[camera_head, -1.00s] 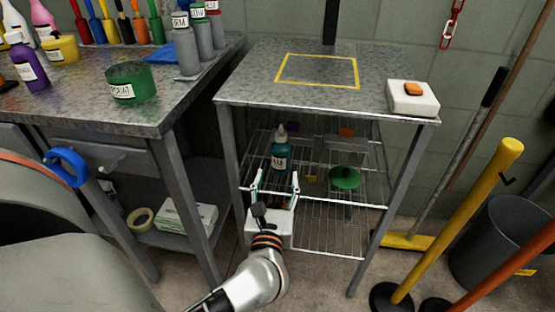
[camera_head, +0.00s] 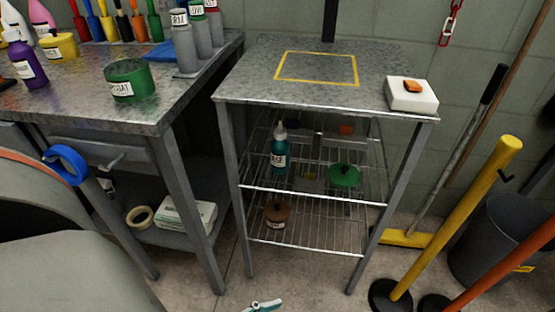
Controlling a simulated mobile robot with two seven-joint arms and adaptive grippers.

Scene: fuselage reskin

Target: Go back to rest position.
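Only a small teal and white tip of a gripper (camera_head: 262,306) shows at the bottom edge, likely my left one. The rest of it is out of frame, so I cannot tell its opening. It is well in front of and below the wire shelf unit (camera_head: 325,101), apart from everything. A teal bottle (camera_head: 279,155) stands upright on the unit's upper wire shelf, with a green round container (camera_head: 344,176) to its right. A brown container (camera_head: 276,213) sits on the lower wire shelf. My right gripper is not in view.
A metal workbench (camera_head: 190,105) with bottles and a green tub (camera_head: 130,82) stands left. A white block with an orange piece (camera_head: 412,94) lies on the unit's top, beside a yellow-outlined square (camera_head: 317,69). Long handles (camera_head: 455,220) and a bin (camera_head: 490,240) crowd the right.

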